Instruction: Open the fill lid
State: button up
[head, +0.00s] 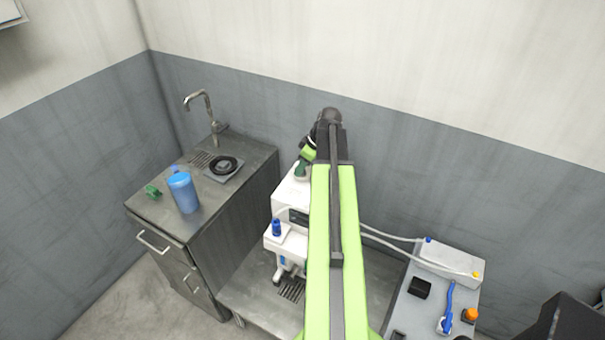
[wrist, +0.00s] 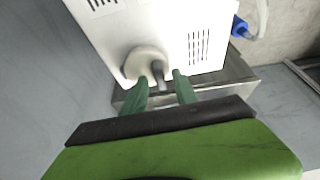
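The fill lid (wrist: 143,60) is a round, pale beige cap on the white machine (wrist: 185,25) in the wrist view. A dark grey knob or handle (wrist: 158,72) stands out from it. My gripper (wrist: 160,79) has two green fingers, parted, with their tips on either side of the handle. I cannot tell whether either finger touches it. The lid looks closed. In the head view the white machine (head: 284,205) stands behind my arm, and my gripper (head: 302,168) is at its top. My arm hides much of the machine, and I cannot make out the lid there.
A sink counter (head: 228,195) with a blue jug (head: 183,192), a green item (head: 152,191) and a tap (head: 212,118) stands at left. A side table (head: 408,305) at right holds a white box (head: 448,263) with hoses. A wall is close behind the machine.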

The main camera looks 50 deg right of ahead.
grip_shut()
jog(key=shift+d, duration=0.1)
dwell(1.4)
